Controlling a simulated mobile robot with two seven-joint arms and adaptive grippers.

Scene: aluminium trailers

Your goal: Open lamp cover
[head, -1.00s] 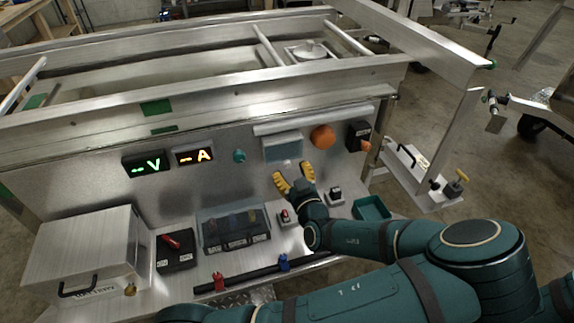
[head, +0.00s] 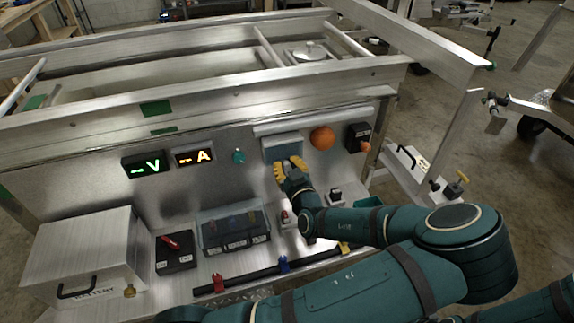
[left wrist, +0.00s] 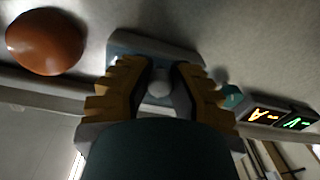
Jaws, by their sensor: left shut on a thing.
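The lamp cover (head: 282,146) is a pale blue-grey box on the upright metal panel, left of the orange dome lamp (head: 322,138). My left gripper (head: 290,166), with yellow ribbed fingers, is at the cover's lower edge. In the left wrist view the cover (left wrist: 150,43) shows beyond the fingers, and a small round grey knob (left wrist: 160,84) sits between them. My left gripper (left wrist: 160,88) is shut on the lamp cover, seemingly at this knob; the exact contact is partly hidden. The cover looks closed against the panel. My right gripper is out of view.
Green "V" (head: 146,165) and amber "A" (head: 195,156) displays and a teal knob (head: 239,156) are left of the cover. A black switch box (head: 359,136) is to the right. A clear-lidded box (head: 234,228) and a red switch (head: 285,219) stand on the shelf below.

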